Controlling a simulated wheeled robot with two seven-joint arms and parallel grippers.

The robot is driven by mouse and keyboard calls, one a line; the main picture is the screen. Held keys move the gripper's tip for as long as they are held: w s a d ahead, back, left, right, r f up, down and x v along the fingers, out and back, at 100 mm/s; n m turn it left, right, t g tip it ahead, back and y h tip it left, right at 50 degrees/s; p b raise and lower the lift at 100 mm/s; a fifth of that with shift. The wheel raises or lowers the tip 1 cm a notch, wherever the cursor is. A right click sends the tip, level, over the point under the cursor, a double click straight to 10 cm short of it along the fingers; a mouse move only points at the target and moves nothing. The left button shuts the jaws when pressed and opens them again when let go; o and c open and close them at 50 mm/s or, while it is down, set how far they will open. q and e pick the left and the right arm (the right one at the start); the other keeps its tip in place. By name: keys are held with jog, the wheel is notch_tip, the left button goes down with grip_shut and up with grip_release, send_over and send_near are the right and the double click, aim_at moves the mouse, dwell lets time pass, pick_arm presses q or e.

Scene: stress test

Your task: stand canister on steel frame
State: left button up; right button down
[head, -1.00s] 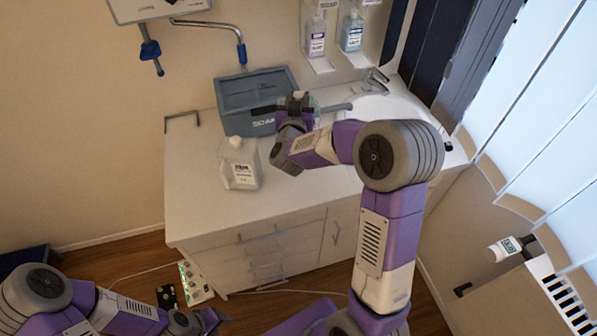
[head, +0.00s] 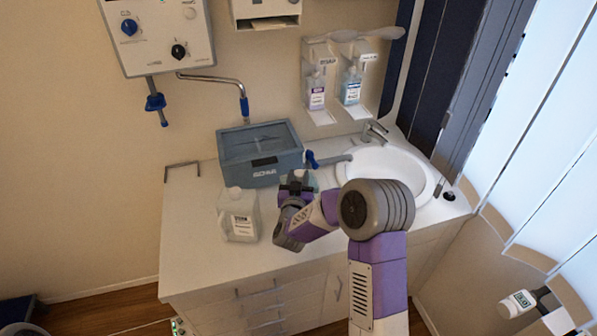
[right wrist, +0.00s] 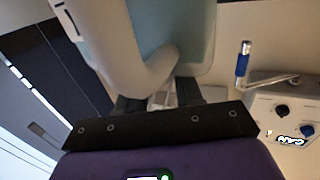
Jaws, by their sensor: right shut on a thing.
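My right gripper (head: 297,182) is over the counter in front of the grey-blue box. In the right wrist view my right gripper (right wrist: 160,97) is shut on a pale thing with a rounded white handle (right wrist: 112,45) and a light blue-green body, seen close up; it seems to be a canister. In the head view the gripper and arm mostly hide it. Another white canister (head: 238,218) with a label and cap stands upright on the counter, left of the gripper. A thin bent metal bar, possibly the steel frame (head: 182,165), is at the counter's back left. My left gripper is out of view.
The grey-blue box (head: 260,153) stands against the wall. A sink (head: 405,168) with a tap (head: 374,131) is at the right. Soap dispensers (head: 317,92) and a wall panel (head: 157,35) hang above. The counter's left part (head: 190,225) is clear.

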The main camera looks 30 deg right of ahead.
jog(key=shift+w, duration=0.1)
jog(key=shift+f, duration=0.1)
jog(key=c, duration=1.1)
grip_release()
jog(key=shift+f, duration=0.3)
jog(key=o, duration=0.4)
jog(key=shift+c, duration=0.2)
jog(key=shift+r, duration=0.1)
jog(key=shift+s+a+r, duration=0.1)
jog(key=shift+s, duration=0.1)
jog(key=v, duration=1.2)
jog(key=shift+b, duration=0.35)
